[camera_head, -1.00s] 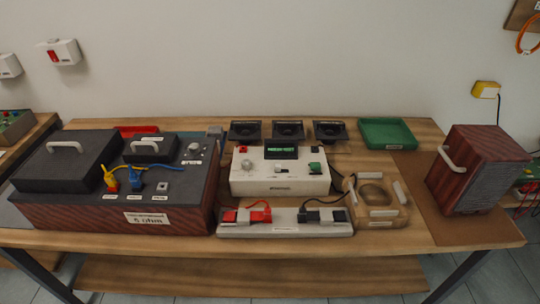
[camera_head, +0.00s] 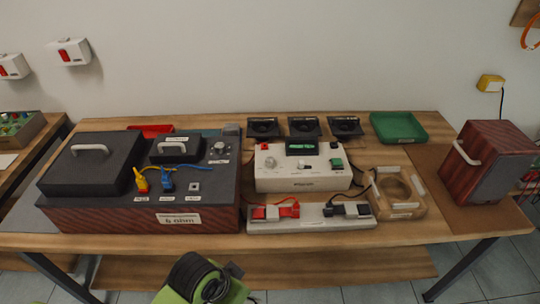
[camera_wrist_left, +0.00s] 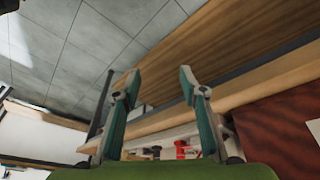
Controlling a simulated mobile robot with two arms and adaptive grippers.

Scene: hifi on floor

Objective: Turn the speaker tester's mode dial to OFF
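The speaker tester (camera_head: 303,182) is a white box in the middle of the bench, with a lit green display. A round pale knob (camera_head: 270,163) is on its left top face, and a small dark knob (camera_head: 307,165) sits below the display. The dial labels are too small to read. My left gripper (camera_wrist_left: 158,78) is open and empty in the left wrist view, near the bench's front edge. A green and black part of my arm (camera_head: 202,283) shows at the bottom of the head view, in front of the bench and apart from the tester. My right gripper is not in view.
A large dark box (camera_head: 130,219) with a wood-grain front stands left of the tester. A white strip (camera_head: 262,228) with red and black clips lies before it. A wooden fixture (camera_head: 407,208), green tray (camera_head: 398,127) and wooden speaker (camera_head: 488,160) are to the right. Three black drivers stand behind.

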